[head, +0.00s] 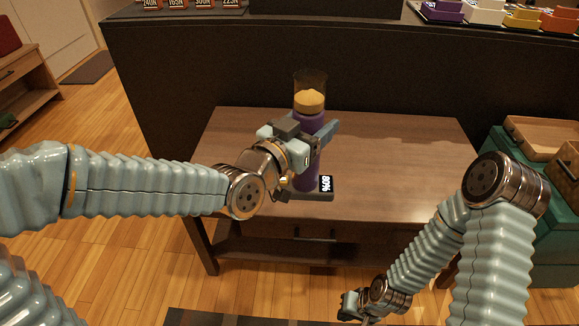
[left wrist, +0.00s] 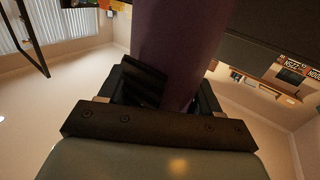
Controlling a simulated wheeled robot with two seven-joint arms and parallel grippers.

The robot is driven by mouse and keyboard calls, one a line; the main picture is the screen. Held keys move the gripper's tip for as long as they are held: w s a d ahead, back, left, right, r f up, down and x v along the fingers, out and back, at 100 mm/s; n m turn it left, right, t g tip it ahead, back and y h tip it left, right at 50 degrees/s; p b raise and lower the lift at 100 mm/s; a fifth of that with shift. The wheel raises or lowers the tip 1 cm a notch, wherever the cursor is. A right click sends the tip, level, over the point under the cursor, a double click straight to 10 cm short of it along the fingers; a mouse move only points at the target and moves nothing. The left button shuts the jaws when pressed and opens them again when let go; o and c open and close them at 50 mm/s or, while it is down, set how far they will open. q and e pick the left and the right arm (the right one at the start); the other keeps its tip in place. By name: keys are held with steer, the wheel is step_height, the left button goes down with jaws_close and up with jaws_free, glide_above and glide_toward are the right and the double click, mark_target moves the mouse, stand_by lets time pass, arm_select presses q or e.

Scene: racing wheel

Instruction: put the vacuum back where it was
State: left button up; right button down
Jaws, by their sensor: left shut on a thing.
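The vacuum (head: 309,122) is an upright purple cylinder with a clear top and an orange-yellow part inside. It stands over the brown wooden table. My left gripper (head: 314,146) is shut around its middle. In the left wrist view the purple body (left wrist: 178,50) runs up between the dark fingers (left wrist: 165,95). A dark flat base (head: 308,196) with a white "80%" display lies at the vacuum's lower end; my gripper partly hides this spot, so I cannot tell whether they touch. My right gripper (head: 352,305) is low in front of the table, empty, its jaws too small to read.
The wooden table (head: 420,165) is otherwise clear on both sides. A dark counter (head: 400,75) stands behind it, with colored trays (head: 485,14) on top. A green cabinet (head: 545,235) with wooden boxes stands at the right. A wooden bench (head: 30,90) is at the far left.

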arm_select(q)
steer(key=shift+w+r, duration=0.15)
steer(key=shift+w, duration=0.1)
steer(key=w+f, duration=1.2)
steer(key=w, duration=0.1)
steer(key=shift+w+a+f+p, duration=0.15)
steer(key=shift+a+f+p, duration=0.15)
steer(key=shift+f+p, duration=0.05)
steer(key=shift+f+b, duration=0.2)
steer(key=shift+b, duration=0.1)
steer(key=o, duration=1.1)
steer(key=shift+c, duration=0.2)
